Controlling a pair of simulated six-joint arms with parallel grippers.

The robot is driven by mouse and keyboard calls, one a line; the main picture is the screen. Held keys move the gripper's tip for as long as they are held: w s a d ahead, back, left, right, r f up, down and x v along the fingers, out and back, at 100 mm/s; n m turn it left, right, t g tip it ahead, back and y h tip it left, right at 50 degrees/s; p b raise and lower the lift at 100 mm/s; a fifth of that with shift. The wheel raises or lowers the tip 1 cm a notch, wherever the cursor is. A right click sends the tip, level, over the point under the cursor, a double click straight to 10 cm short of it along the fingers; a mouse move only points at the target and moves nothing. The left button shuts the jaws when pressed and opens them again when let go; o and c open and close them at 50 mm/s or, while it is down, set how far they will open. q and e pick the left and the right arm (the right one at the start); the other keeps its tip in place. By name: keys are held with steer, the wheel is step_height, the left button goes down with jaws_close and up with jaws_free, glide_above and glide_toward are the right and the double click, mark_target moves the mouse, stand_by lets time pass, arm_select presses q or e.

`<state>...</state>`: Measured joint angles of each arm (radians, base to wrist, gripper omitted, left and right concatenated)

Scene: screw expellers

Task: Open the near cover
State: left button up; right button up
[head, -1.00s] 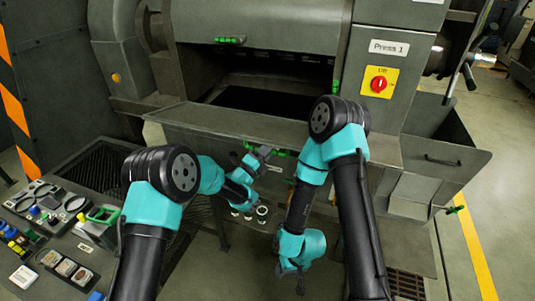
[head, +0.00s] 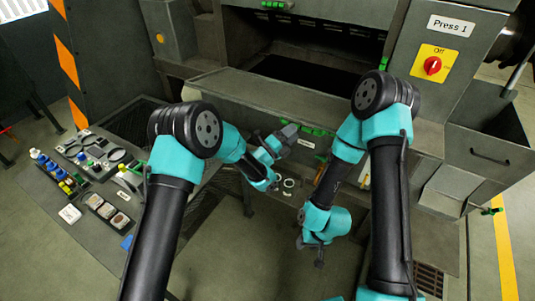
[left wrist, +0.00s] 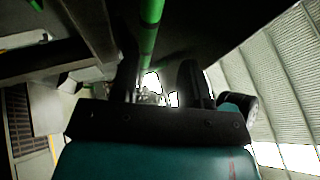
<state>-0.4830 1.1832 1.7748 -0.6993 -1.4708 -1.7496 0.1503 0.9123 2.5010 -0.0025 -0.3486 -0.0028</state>
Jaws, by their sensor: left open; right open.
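A green bar handle (head: 312,130) runs along the front of the press, under its ledge; I take it to be on the near cover, whose outline I cannot make out. My left gripper (head: 273,135) is open beside the left end of this handle. In the left wrist view a green bar (left wrist: 148,35) runs toward the space between the open black fingers of the left gripper (left wrist: 160,82); I cannot tell whether they touch it. My right gripper (head: 311,252) is open and empty, hanging low in front of the press.
Another green handle (head: 272,4) sits at the top edge. A red switch (head: 432,65) labelled Off is on the press at right, below the Press 1 sign (head: 450,25). A side table with small parts (head: 95,160) stands at left. A grey bin (head: 490,155) is at right.

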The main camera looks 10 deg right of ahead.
arm_select(q)
steer(key=v, duration=1.2)
steer(key=shift+f, duration=0.1)
steer(key=s+a+f+n+y, duration=0.3)
steer(key=a+f+n+y, duration=1.05)
steer(key=a+n, duration=0.55)
steer(key=s+a+f+n+g+y, duration=0.1)
steer(key=s+a+f+n+g, duration=0.3)
steer(key=s+a+n, duration=0.4)
steer(key=s+a+f+n+g+y, duration=0.2)
steer(key=s+a+f+n+g, duration=0.2)
steer(key=s, duration=0.9)
steer(key=a+n, duration=0.3)
steer(key=a, duration=0.1)
steer(key=shift+s+n, duration=0.25)
steer(key=shift+n, duration=0.15)
steer(key=shift+a, duration=0.1)
steer(key=shift+c, duration=0.3)
